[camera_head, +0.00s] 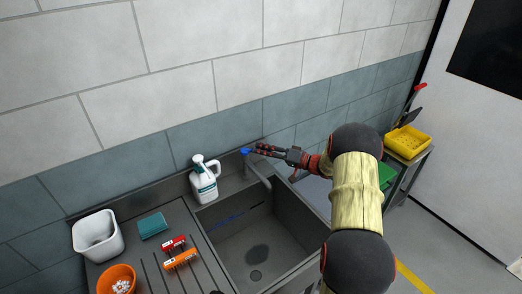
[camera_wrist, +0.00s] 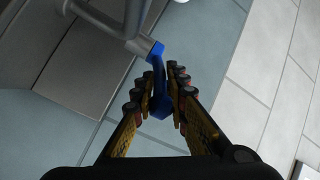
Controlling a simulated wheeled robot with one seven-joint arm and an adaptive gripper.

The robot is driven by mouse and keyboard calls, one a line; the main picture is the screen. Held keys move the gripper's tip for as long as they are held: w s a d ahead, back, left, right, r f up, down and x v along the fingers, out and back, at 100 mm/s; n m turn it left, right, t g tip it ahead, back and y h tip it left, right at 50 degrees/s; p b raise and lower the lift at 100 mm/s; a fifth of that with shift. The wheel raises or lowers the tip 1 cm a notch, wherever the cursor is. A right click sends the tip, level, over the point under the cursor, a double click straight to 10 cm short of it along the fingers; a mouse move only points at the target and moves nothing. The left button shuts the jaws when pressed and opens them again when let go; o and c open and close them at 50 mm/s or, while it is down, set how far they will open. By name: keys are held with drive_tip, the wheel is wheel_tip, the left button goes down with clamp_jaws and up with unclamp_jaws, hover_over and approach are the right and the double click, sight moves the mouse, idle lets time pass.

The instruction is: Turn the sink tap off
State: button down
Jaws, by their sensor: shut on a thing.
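The sink tap (camera_head: 258,176) is a grey spout rising at the back of the sink, with a blue lever handle (camera_head: 246,151) on top. In the wrist view the blue lever (camera_wrist: 157,82) runs from the grey tap body (camera_wrist: 135,38) down between my fingers. My gripper (camera_wrist: 164,98) is shut on the blue lever, with finger pads on both sides of it. In the head view my gripper (camera_head: 256,150) reaches in from the right at the height of the lever. The sink basin (camera_head: 285,222) is grey; a blue streak shows along its left inner side.
A white jug bottle (camera_head: 204,186) stands close left of the tap. The drainboard left of the sink holds a white tub (camera_head: 97,240), a teal sponge (camera_head: 152,225), an orange bowl (camera_head: 106,283) and red and orange items. The tiled wall is close behind the tap.

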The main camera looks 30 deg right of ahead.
drive_tip(key=c, duration=2)
unclamp_jaws()
drive_tip(key=shift+w, duration=0.1)
drive_tip(key=shift+o, duration=0.8)
drive_tip(key=v, duration=1.2)
